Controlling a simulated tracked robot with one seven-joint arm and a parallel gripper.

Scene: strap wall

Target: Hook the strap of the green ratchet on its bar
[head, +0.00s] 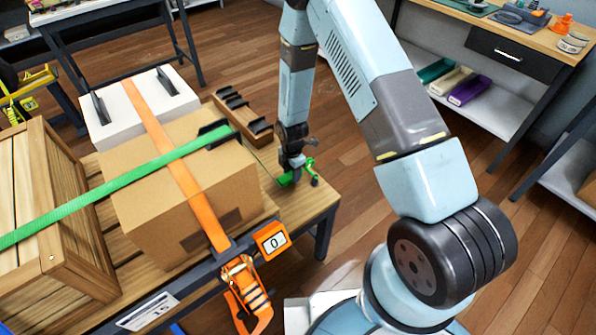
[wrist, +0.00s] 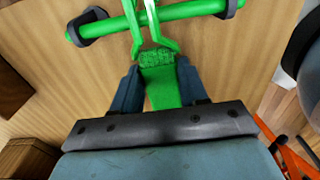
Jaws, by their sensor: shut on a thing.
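My gripper (wrist: 158,84) is shut on the end of the green strap (wrist: 162,92), just behind its green wire hook (wrist: 158,40). In the wrist view the hook's two prongs reach the green bar (wrist: 195,11), which has dark end pieces. The prongs overlap the bar; I cannot tell whether they are caught around it. In the head view my gripper (head: 291,172) is low at the table's right end, beside the box. Another length of green strap (head: 110,185) runs over the cardboard box (head: 165,215) to a black corner guard (head: 215,137). The green ratchet is not clearly visible.
An orange strap (head: 180,175) crosses the box to an orange ratchet (head: 245,290) beside a display reading 0 (head: 272,240). A wooden crate (head: 40,190) stands left, a white box (head: 105,125) behind, and a wooden rack (head: 240,115) near my arm.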

